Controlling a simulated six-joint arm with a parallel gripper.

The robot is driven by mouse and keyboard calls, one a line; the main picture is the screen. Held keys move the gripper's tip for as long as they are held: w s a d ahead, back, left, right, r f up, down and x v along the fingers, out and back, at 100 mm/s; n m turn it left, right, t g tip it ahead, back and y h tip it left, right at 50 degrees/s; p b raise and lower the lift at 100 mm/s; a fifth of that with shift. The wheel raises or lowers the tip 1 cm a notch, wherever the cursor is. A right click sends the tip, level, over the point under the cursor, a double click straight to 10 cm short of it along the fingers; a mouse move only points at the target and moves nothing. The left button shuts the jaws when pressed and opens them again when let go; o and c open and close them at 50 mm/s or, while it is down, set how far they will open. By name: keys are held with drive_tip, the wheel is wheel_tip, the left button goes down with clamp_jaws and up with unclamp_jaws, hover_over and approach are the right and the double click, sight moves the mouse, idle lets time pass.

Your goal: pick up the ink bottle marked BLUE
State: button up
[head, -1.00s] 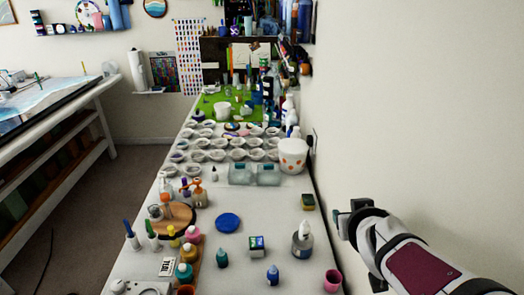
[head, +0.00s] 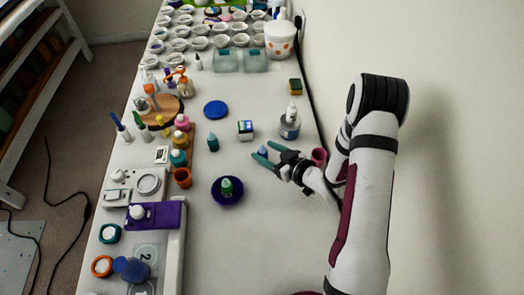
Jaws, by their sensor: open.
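A small blue bottle (head: 263,151) stands on the white table in the head view, right of the middle. Its label is too small to read. My gripper (head: 265,152) reaches in from the right with its teal fingers apart, and the bottle's top shows between the fingertips. The lower part of the bottle is hidden by the near finger. I cannot tell whether either finger touches it. A similar teal bottle (head: 212,142) stands apart to the left.
A green bottle (head: 227,187) stands on a purple dish (head: 227,203). The near right table is clear.

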sight(260, 148)
drive_tip(key=x, duration=0.4)
drive_tip(key=shift+w+a, duration=0.3)
drive_tip(key=shift+a, duration=0.1)
clamp_jaws()
